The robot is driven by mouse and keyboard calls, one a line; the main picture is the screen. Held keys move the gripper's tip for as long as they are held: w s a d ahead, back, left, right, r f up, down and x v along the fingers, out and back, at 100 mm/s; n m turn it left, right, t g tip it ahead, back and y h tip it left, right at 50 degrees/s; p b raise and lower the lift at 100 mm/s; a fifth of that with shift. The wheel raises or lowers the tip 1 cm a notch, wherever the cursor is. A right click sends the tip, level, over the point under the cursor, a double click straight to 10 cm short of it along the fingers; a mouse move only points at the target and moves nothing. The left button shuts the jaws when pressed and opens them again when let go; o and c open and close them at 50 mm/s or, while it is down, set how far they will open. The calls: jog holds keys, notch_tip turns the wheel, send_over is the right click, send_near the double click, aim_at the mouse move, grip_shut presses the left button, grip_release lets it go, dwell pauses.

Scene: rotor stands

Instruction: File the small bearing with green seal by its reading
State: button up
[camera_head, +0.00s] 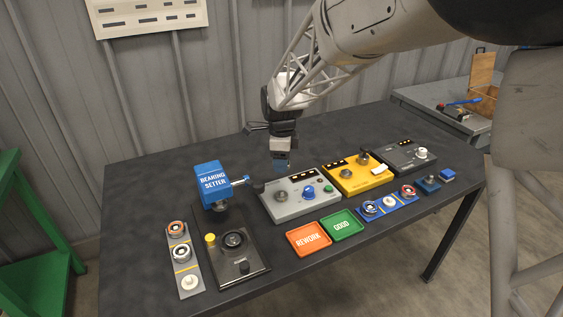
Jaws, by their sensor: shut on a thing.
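My gripper (282,163) points down above the back edge of the grey instrument box (275,210). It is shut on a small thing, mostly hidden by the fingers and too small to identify. I cannot make out a green seal anywhere. The orange REWORK tray (309,239) and the green GOOD tray (341,225) lie side by side in front of the grey box, both empty. The grey box has a round metal post (281,196), a blue knob (308,192) and a green button (328,188).
Left stand the blue bearing setter (211,184), a black fixture (246,267) and a grey rack (195,267) with two bearings and a bare white peg. Right are a yellow box (375,181), a dark box (395,153) and a blue rack (380,210) with bearings.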

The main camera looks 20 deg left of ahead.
jog(key=shift+r, duration=1)
jog(key=s+d+f+m, duration=0.4)
jog(key=s+d+f, duration=0.2)
jog(key=s+d, duration=0.3)
jog(key=s+d+f+m, duration=0.5)
jog(key=s+d, duration=0.4)
jog(key=d, duration=0.7)
jog(key=shift+s+d+f, duration=0.15)
jog(key=shift+d+f, duration=0.15)
jog(key=shift+f, duration=0.05)
send_over(342, 225)
jog(key=shift+s+f, duration=0.1)
jog(key=shift+f, duration=0.6)
